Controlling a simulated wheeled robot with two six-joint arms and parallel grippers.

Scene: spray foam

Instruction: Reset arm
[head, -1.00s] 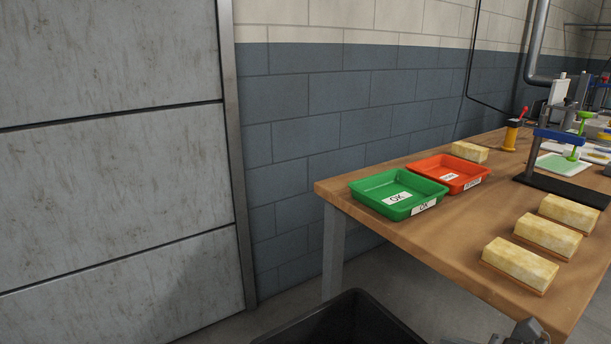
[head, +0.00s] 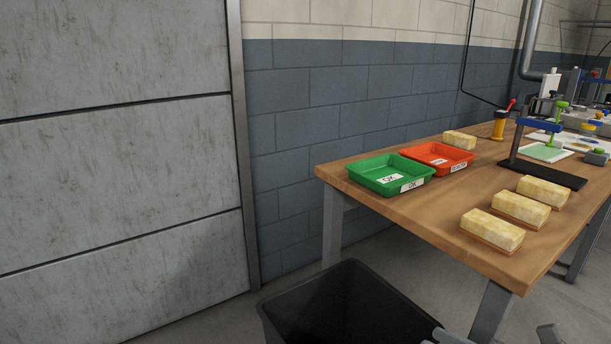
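Two small grey parts, which look like my own grippers or arms, show at the bottom edge of the head view, one right of the bin and one further right. They are cut off by the frame, so I cannot tell which arm each belongs to or whether any gripper is open or shut. No object shows in them. The wooden table (head: 425,218) stands to the right. A green tray (head: 391,174) marked OK and an orange-red tray (head: 437,158) lie on its left part.
Several foam-topped blocks lie on the table, including one at the front (head: 491,231) and one behind the trays (head: 459,140). A black stand with a blue arm (head: 539,125) is at the right. A black bin (head: 350,310) stands on the floor before the table.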

